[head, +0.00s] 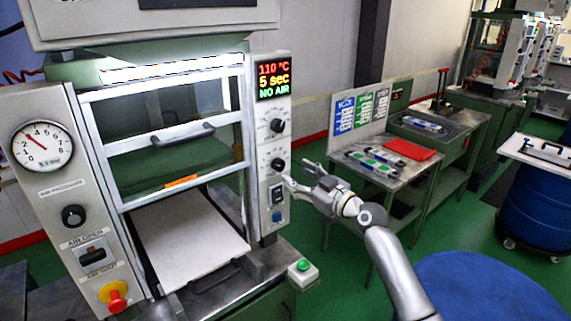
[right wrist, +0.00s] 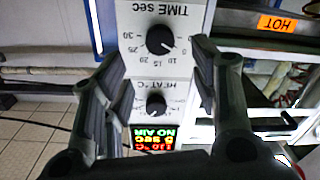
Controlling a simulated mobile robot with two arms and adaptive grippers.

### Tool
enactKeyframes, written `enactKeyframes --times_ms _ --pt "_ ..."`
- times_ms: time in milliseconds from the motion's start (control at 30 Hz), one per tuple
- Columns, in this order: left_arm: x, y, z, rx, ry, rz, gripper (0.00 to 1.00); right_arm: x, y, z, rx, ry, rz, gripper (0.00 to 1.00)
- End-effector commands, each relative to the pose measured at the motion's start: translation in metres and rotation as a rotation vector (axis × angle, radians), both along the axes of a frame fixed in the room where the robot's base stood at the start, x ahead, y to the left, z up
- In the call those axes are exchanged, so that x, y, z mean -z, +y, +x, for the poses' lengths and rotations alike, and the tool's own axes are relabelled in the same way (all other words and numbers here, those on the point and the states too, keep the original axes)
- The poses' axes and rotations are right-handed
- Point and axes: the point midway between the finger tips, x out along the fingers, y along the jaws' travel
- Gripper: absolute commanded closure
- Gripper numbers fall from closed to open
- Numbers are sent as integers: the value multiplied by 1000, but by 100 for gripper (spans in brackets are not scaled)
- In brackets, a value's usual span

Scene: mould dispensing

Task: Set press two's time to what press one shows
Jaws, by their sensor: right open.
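A press stands in front of me in the head view. Its display (head: 274,80) reads 110 °C, 5 sec, NO AIR. Below it are the heat knob (head: 277,126) and the time knob (head: 278,164), both black, on a light panel. My right gripper (head: 296,173) is open, just right of the time knob. In the right wrist view, upside down, the time knob (right wrist: 160,40) lies between the fingers of my right gripper (right wrist: 156,58), with no clear contact. The heat knob (right wrist: 156,104) and display (right wrist: 153,137) also show there. My left gripper is not in view.
A pressure gauge (head: 42,144) and red stop button (head: 115,296) are on the press's left side. A green button box (head: 302,272) sits at its front right corner. Side tables (head: 409,180), blue drums (head: 546,205) and other machines (head: 497,60) stand to the right.

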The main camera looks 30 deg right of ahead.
Motion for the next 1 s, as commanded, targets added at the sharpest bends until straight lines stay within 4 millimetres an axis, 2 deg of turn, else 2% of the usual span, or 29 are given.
enactKeyframes --times_ms 33,300,500,933,1000 --pt "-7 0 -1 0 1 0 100 -4 1 10 1 -1 5 45" --pt "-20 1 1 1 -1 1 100 -3 6 52 0 0 4 45" --pt "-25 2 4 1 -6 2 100 -1 8 71 0 1 4 45" --pt "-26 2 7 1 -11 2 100 1 9 78 0 2 1 45" --pt "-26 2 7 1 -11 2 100 1 9 78 1 2 1 52"
